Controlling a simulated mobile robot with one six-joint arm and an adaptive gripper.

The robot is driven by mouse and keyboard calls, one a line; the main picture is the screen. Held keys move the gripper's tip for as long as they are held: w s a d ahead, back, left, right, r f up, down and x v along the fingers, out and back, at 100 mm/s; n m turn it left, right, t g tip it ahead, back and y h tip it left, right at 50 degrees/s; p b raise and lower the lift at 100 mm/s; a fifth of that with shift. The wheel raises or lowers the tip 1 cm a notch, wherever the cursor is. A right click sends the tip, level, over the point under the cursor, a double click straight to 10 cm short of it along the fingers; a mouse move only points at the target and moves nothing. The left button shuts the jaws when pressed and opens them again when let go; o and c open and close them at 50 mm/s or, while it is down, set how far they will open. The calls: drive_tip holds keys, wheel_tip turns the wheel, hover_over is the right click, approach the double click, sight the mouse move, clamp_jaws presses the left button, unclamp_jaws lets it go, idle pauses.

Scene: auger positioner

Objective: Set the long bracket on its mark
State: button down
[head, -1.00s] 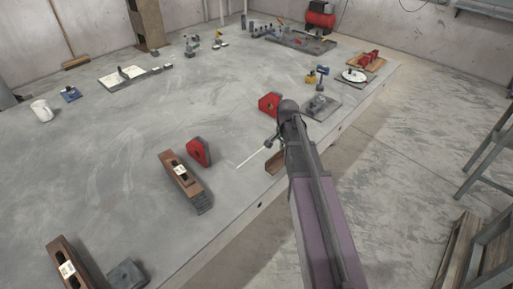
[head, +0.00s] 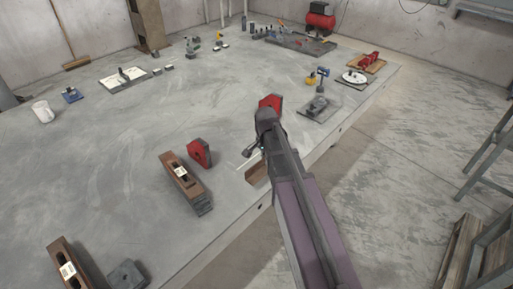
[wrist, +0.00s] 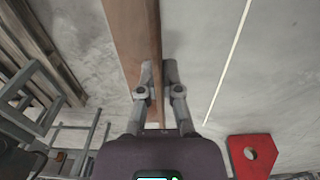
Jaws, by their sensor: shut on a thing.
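The long bracket is a brown angle-shaped bar. It shows beside my arm near the table's front edge in the head view (head: 257,173), and it runs up from my fingers in the wrist view (wrist: 128,42). My gripper (wrist: 157,76) is shut on the bracket's upright flange. A thin white line on the table, which looks like the mark, lies right of the bracket in the wrist view (wrist: 228,62), apart from it and roughly along it. In the head view my arm hides part of the bracket and line. Whether the bracket touches the table I cannot tell.
A red block with a hole (wrist: 252,155) lies close to the line. Another red block (head: 270,102) stands behind my arm. A brown clamp-like block (head: 186,184) is to the left.

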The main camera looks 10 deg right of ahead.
drive_tip(key=w, duration=0.5)
drive_tip(key=w+f+b, duration=0.1)
drive_tip(key=w, duration=0.8)
drive_tip(key=shift+w+a+f, duration=0.2)
drive_tip(key=shift+w+a, duration=0.1)
drive_tip(key=shift+a, duration=0.1)
drive_tip(key=shift+w, duration=0.55)
drive_tip(key=shift+w+f+b, duration=0.2)
drive_tip(key=shift+f+b, duration=0.15)
drive_tip(key=shift+b, duration=0.15)
drive_tip(key=shift+s+f+b, duration=0.1)
drive_tip(key=shift+f+b, duration=1.4)
drive_tip(key=shift+f, duration=0.15)
drive_tip(key=c, duration=0.8)
unclamp_jaws()
drive_tip(key=shift+r, duration=0.2)
wheel_tip(320, 180, up, 12)
drive_tip(key=p, duration=1.2)
